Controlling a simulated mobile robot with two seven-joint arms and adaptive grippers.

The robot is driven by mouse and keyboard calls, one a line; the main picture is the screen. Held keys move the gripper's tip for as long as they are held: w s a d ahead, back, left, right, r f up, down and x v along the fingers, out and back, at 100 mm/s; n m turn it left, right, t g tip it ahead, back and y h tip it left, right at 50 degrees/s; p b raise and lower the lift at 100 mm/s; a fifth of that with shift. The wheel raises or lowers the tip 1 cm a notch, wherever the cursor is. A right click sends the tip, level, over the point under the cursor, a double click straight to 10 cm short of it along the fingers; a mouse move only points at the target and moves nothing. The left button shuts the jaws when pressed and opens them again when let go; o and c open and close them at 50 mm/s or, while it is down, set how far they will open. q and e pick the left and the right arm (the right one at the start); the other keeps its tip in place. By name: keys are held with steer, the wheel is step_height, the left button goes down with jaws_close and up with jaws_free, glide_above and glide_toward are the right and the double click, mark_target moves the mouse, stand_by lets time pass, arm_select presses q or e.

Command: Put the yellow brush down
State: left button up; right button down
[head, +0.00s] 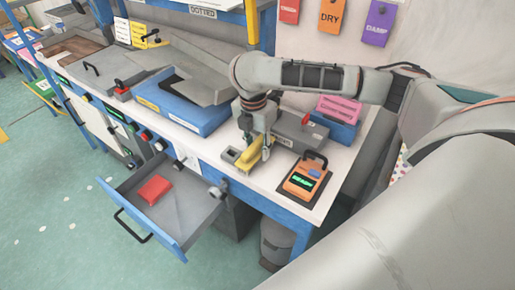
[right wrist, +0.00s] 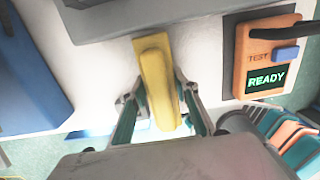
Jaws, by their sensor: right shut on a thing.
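The yellow brush (head: 249,154) is at the front of the white worktop, below my right gripper (head: 258,150). In the right wrist view the brush (right wrist: 158,82) stretches lengthwise between the two fingers of my right gripper (right wrist: 160,98), which is shut on it. Its far end is close to the edge of a grey box. I cannot tell whether the brush touches the worktop (head: 215,150). My left gripper is not in view.
An orange tester (head: 303,182) reading READY stands right of the brush. A grey box (head: 300,130) lies behind it, with a blue bin (head: 340,128) beyond. An open drawer (head: 195,205) holding a red item (head: 154,189) juts out below the worktop at left.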

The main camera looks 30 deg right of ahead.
steer(key=c, duration=1.5)
jaws_free()
steer(key=shift+f, duration=0.1)
